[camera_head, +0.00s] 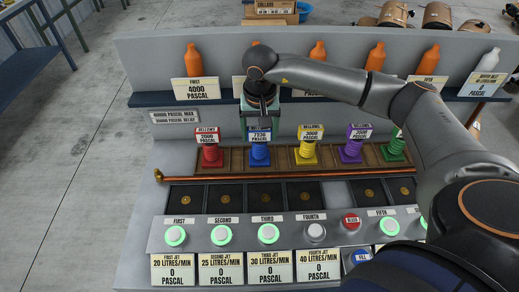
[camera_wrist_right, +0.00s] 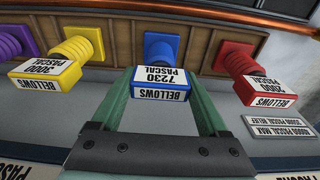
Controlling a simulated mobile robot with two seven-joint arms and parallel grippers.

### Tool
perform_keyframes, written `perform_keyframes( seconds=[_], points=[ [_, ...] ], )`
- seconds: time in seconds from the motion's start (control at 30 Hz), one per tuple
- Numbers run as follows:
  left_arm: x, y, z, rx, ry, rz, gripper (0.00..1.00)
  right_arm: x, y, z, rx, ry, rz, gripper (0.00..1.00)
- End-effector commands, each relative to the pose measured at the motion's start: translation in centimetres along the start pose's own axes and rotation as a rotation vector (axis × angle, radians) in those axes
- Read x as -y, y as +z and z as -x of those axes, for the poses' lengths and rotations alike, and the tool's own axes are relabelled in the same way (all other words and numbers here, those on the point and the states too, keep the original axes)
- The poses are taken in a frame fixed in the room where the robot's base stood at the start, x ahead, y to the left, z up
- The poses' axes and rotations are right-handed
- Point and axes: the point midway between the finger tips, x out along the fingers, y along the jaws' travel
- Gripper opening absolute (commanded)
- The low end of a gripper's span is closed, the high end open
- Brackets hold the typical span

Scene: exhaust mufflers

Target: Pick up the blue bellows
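The blue bellows (camera_head: 260,153) stands upright in the wooden rack, between the red and yellow ones. My left gripper is not in view.
Red (camera_head: 209,152), yellow (camera_head: 306,152), purple (camera_head: 352,149) and green (camera_head: 393,148) bellows stand in the same rack. A copper pipe (camera_head: 225,177) runs in front. Orange bottles (camera_head: 193,60) line the shelf behind. Lit buttons (camera_head: 221,235) are on the front panel.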

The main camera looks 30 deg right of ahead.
Motion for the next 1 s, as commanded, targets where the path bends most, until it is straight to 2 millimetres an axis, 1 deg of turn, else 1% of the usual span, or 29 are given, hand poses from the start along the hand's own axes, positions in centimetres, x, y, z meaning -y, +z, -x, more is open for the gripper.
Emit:
perform_keyframes(
  seconds=[0.03,0.07,0.67,1.0],
  points=[
    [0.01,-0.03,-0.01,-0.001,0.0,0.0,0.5,0.02,0.0,0.03,0.0,0.0,0.0,0.71],
    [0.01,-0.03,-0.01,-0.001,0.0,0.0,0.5,0.02,0.0,0.03,0.0,0.0,0.0,0.67],
    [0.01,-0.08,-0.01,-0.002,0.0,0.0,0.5,0.02,-0.01,0.07,0.0,-0.001,0.0,0.0],
    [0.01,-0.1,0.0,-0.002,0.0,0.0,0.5,0.05,-0.06,0.16,-0.002,-0.002,0.0,0.0]
  ],
)
